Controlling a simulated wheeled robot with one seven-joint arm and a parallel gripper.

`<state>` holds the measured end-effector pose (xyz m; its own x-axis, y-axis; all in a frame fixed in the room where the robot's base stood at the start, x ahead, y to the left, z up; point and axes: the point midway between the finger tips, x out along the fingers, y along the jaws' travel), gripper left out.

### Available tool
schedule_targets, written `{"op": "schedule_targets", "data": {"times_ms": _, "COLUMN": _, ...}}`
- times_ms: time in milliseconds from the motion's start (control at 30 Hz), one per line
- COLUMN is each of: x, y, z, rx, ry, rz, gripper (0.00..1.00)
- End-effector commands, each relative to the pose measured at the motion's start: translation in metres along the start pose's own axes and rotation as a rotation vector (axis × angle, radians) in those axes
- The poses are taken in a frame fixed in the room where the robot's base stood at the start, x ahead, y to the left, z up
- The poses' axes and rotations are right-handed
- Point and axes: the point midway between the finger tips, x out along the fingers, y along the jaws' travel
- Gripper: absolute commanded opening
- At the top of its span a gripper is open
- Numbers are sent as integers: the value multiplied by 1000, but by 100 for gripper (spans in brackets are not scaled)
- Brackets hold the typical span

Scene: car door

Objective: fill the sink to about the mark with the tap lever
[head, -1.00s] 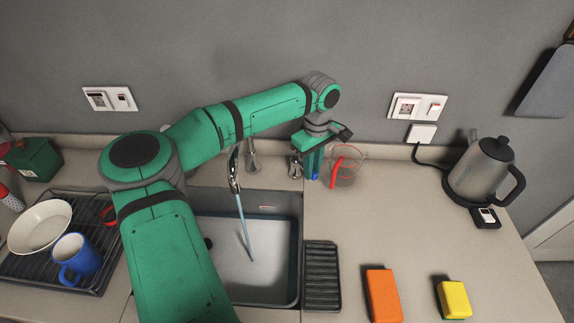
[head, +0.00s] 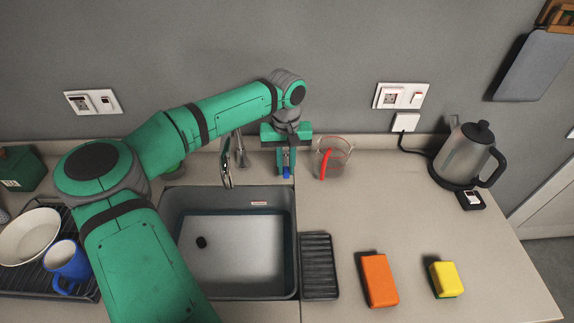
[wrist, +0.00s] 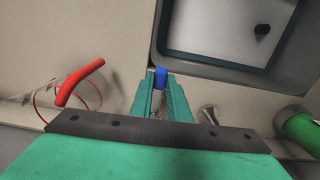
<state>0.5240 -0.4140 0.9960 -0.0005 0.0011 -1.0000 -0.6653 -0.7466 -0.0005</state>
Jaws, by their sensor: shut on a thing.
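The grey sink (head: 178,250) is left of centre in the head view, and its corner shows in the wrist view (wrist: 225,72). A dark plug or drain (head: 201,242) shows at its bottom. A small pale label (head: 259,203) is on its far inner wall. The chrome tap (head: 226,165) stands behind it, with no stream visible. My gripper (head: 286,170) is right of the tap, shut on the blue-tipped lever (wrist: 160,77), which shows between my fingertips. The lever's base is mostly hidden by my fingers. I cannot clearly tell the water level.
A glass jug with a red handle (head: 325,164) stands close right of my gripper. A black ribbed tray (head: 319,265), an orange block (head: 379,280), a yellow block (head: 446,279) and a kettle (head: 465,158) are farther right. A dish rack with a blue mug (head: 68,262) is left.

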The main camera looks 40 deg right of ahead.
Motion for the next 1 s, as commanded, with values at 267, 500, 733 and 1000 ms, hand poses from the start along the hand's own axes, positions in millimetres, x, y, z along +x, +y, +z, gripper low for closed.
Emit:
{"op": "schedule_targets", "data": {"times_ms": 267, "x": -2, "y": -4, "z": -2, "rx": 46, "ry": 6, "rz": 1, "gripper": 0}}
{"op": "schedule_targets", "data": {"times_ms": 500, "x": -3, "y": -5, "z": -2, "rx": 49, "ry": 6, "rz": 1, "gripper": 0}}
{"op": "schedule_targets", "data": {"times_ms": 733, "x": -2, "y": -6, "z": -2, "rx": 48, "ry": 6, "rz": 0, "gripper": 34}}
{"op": "schedule_targets", "data": {"times_ms": 1000, "x": -1, "y": -5, "z": -1, "rx": 47, "ry": 3, "rz": 0, "gripper": 34}}
